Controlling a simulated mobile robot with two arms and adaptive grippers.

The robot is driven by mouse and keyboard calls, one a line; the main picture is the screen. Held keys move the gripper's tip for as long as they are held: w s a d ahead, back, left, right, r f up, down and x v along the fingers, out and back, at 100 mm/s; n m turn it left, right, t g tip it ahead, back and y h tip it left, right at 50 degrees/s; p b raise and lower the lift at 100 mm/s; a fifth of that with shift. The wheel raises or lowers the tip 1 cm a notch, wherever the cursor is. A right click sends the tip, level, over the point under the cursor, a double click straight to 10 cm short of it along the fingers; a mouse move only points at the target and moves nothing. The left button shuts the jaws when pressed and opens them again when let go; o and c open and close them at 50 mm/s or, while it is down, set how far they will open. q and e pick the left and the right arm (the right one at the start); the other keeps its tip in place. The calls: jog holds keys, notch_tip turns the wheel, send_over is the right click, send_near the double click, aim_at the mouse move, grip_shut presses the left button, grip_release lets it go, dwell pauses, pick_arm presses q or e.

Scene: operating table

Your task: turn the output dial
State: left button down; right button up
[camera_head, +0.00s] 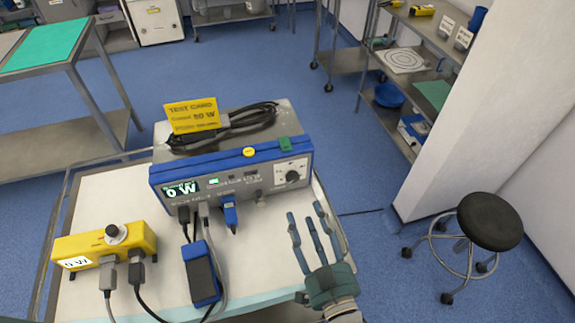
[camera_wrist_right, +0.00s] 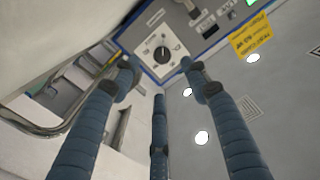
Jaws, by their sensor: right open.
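The output dial (camera_head: 292,176) is a dark knob on a white plate at the right end of the front of a blue and grey unit (camera_head: 200,172). The unit's green display reads 0 W. The dial also shows in the right wrist view (camera_wrist_right: 161,54), between and beyond the fingertips. My right gripper (camera_head: 312,232) is open and empty, in front of and below the dial, apart from it. Its three fingers show in the right wrist view (camera_wrist_right: 157,75). A yellow test card (camera_head: 192,115) stands on the unit and reads 50 W. My left gripper is not in view.
A yellow box (camera_head: 104,250) with a knob and a 0 W display stands at the left of the cart top (camera_head: 100,205). A blue handheld device (camera_head: 202,275) and cables lie in front of the unit. A black coiled cable (camera_head: 225,125) lies on top. A stool (camera_head: 489,222) stands at right.

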aim_at(293, 181)
jog(key=shift+w+a, duration=0.15)
jog(key=shift+w, duration=0.3)
jog(key=shift+w+a+r, duration=0.1)
jog(key=shift+w, duration=0.2)
jog(key=p+x, duration=0.1)
jog(key=x, duration=0.4)
jog(key=shift+w+r, duration=0.15)
jog(key=shift+r, duration=0.05)
jog(key=x, duration=0.4)
jog(key=shift+f, duration=0.15)
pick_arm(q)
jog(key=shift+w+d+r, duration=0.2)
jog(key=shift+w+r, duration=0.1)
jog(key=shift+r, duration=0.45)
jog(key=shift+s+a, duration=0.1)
pick_arm(e)
jog(key=shift+c, duration=0.5)
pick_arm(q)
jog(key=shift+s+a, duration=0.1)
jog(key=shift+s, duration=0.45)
pick_arm(e)
jog(key=shift+f, duration=0.1)
jog(key=c, duration=1)
